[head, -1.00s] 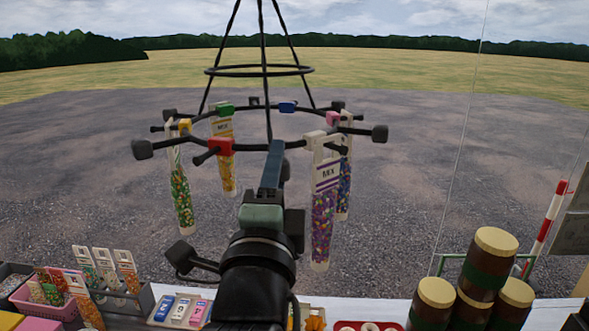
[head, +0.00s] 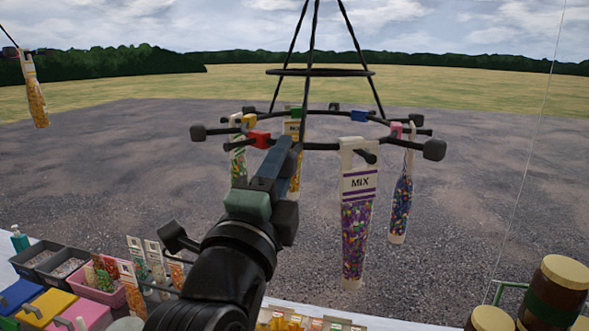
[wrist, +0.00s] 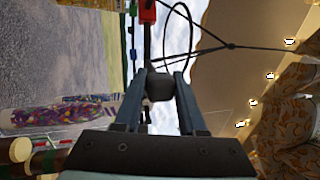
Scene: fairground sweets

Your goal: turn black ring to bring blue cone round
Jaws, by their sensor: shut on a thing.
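The black ring (head: 325,146) hangs level from black rods, with knobbed pegs and coloured clips round it. My gripper (head: 291,152) is at the ring's near side; the wrist view shows its jaws (wrist: 160,92) shut on a black knob (wrist: 160,84) of the ring. A blue clip (head: 360,116) sits on the far right part of the ring; I see no bag under it. A red clip (head: 259,138) is just left of my gripper. A purple-striped MIX bag (head: 357,215) hangs near right, and a bag with blue sweets (head: 401,205) hangs beyond it.
Brown barrels (head: 552,292) stand at lower right. Sweet trays, including a pink basket (head: 100,286), fill the counter at lower left. Another bag (head: 35,90) hangs at upper left. Open gravel lies beyond the ring.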

